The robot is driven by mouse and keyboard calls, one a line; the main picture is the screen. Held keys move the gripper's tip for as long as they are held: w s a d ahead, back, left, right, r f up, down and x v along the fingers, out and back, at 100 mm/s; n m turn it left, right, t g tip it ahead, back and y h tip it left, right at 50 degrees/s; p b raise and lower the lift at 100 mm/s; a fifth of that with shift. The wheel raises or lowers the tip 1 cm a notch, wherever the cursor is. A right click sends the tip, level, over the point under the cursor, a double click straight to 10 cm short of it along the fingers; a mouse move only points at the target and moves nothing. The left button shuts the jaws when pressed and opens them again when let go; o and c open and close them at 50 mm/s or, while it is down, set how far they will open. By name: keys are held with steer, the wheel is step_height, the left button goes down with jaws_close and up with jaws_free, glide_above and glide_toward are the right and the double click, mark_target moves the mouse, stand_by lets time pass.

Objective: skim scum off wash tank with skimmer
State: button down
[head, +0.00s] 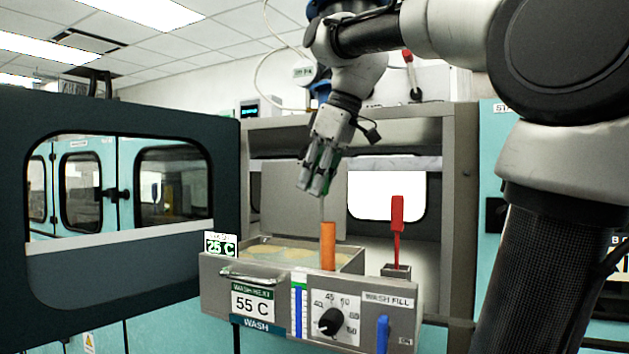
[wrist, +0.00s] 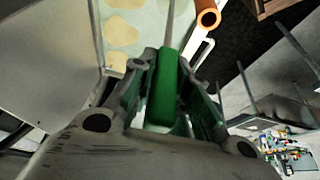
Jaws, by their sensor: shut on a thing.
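My gripper (head: 316,190) hangs above the wash tank (head: 357,262) with its fingers pointing down. It is shut on the green handle of the skimmer; the handle (wrist: 167,88) shows between the fingers in the wrist view. A thin grey shaft (head: 322,210) runs down from the fingers toward the tank, behind the orange pipe. The skimmer's lower end is hidden in the head view and I cannot make it out in the wrist view. Tan scum patches (head: 285,251) lie on the pale liquid in the tank; they also show in the wrist view (wrist: 123,32).
An orange upright pipe (head: 328,245) stands at the tank's front right, close to the shaft. A red-handled tool (head: 397,215) stands in a small holder to the right. The front panel carries a knob (head: 330,321) and a 55 C wash label. An open windowed door (head: 120,275) is at left.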

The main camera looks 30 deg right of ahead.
steer(key=w+d, duration=0.4)
steer(key=d, duration=0.2)
steer(key=shift+w+d, duration=0.35)
steer(key=shift+w, duration=0.05)
stand_by(0.4)
steer(key=shift+w+a, duration=0.95)
steer(key=shift+w, duration=0.35)
steer(key=shift+w+a, duration=1)
steer(key=shift+w, duration=0.3)
steer(key=shift+w+a, duration=0.95)
steer(key=shift+w, duration=0.45)
steer(key=w+a, duration=0.5)
steer(key=w, duration=0.2)
steer(key=shift+w+a, duration=0.3)
steer(key=shift+w, duration=0.05)
steer(key=s+a, duration=0.5)
steer(key=a, duration=0.1)
steer(key=shift+a, duration=0.4)
